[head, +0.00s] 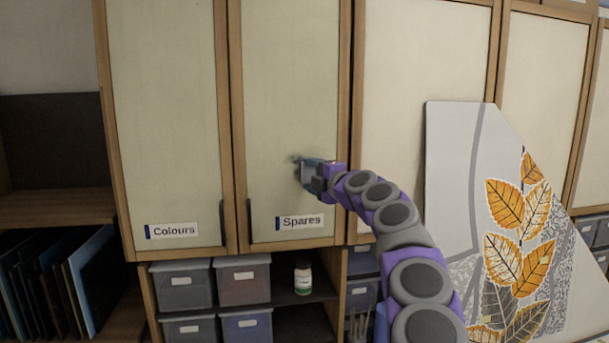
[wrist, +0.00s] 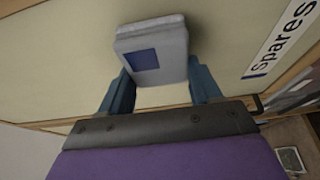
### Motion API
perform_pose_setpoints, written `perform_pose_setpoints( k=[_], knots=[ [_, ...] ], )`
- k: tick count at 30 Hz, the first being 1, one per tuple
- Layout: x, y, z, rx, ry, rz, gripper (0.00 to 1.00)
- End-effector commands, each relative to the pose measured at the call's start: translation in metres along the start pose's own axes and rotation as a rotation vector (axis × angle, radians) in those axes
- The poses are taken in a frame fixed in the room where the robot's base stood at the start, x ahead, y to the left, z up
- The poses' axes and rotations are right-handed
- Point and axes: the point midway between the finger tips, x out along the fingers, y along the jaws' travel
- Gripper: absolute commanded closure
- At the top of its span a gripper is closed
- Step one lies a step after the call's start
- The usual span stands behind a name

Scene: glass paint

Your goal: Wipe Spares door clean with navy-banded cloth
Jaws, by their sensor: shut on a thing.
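The Spares door (head: 285,90) is a cream panel in a wooden frame, with a white Spares label (head: 300,222) and a dark handle low on its left. My gripper (head: 304,174) is at the door's lower right, above the label. In the wrist view its two blue fingers (wrist: 158,92) are shut on a folded pale grey cloth (wrist: 170,37) with a navy patch. The cloth is at the door's surface; I cannot tell whether it touches. A small grey smudge (head: 296,159) shows beside the gripper, partly hidden.
The Colours door (head: 165,110) is to the left. Below are grey lidded boxes (head: 182,285) and a small bottle (head: 303,278) on a shelf. A large panel with painted orange leaves (head: 450,150) leans at the right. The upper Spares door is clear of objects.

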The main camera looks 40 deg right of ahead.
Motion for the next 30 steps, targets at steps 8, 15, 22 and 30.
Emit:
perform_pose_setpoints(
  k=[8, 15, 22, 30],
  knots=[
    [-0.004, 0.001, 0.011, -0.001, 0.0, 0.0, 0.61],
    [-0.005, -0.001, 0.009, -0.001, 0.0, -0.001, 0.61],
    [0.003, -0.003, -0.007, -0.006, 0.001, -0.001, 0.61],
    [0.01, -0.002, -0.022, -0.003, 0.001, -0.002, 0.61]
  ],
)
